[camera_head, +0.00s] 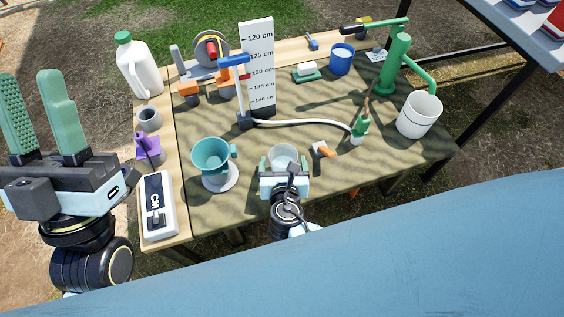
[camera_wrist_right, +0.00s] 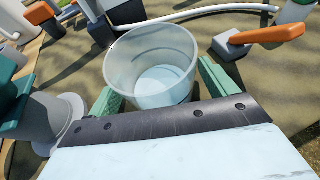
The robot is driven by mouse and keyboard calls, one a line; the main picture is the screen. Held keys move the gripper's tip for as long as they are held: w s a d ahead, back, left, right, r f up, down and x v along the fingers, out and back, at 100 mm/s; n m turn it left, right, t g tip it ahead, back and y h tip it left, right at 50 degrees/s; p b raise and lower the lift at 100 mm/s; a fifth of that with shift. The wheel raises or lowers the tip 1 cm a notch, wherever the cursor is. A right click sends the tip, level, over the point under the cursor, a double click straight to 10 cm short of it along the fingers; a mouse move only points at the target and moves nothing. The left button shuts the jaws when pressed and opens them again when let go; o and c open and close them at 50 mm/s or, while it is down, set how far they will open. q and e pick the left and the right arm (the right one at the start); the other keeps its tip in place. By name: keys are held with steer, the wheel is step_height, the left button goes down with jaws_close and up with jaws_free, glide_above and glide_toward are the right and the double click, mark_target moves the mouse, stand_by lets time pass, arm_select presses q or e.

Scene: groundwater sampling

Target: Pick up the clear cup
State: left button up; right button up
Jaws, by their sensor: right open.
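The clear cup (camera_head: 284,157) stands upright on the table in the head view, toward its front edge. In the right wrist view the clear cup (camera_wrist_right: 153,62) sits between the two green fingers. My right gripper (camera_head: 284,166) is open, with one finger on each side of the cup; I cannot tell if they touch it. The right gripper also shows in the wrist view (camera_wrist_right: 160,88). My left gripper (camera_head: 40,115) is open and empty at the left, its green fingers pointing up, apart from the table things.
A teal cup on a grey stand (camera_head: 212,160) is just left of the clear cup. An orange-handled tool (camera_head: 323,149) lies just right. A white hose (camera_head: 305,123) runs behind. A green pump (camera_head: 393,65) and white bucket (camera_head: 419,115) stand at the right.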

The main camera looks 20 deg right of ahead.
steer(key=c, duration=1.1)
steer(key=shift+r, duration=0.15)
steer(key=shift+c, duration=0.2)
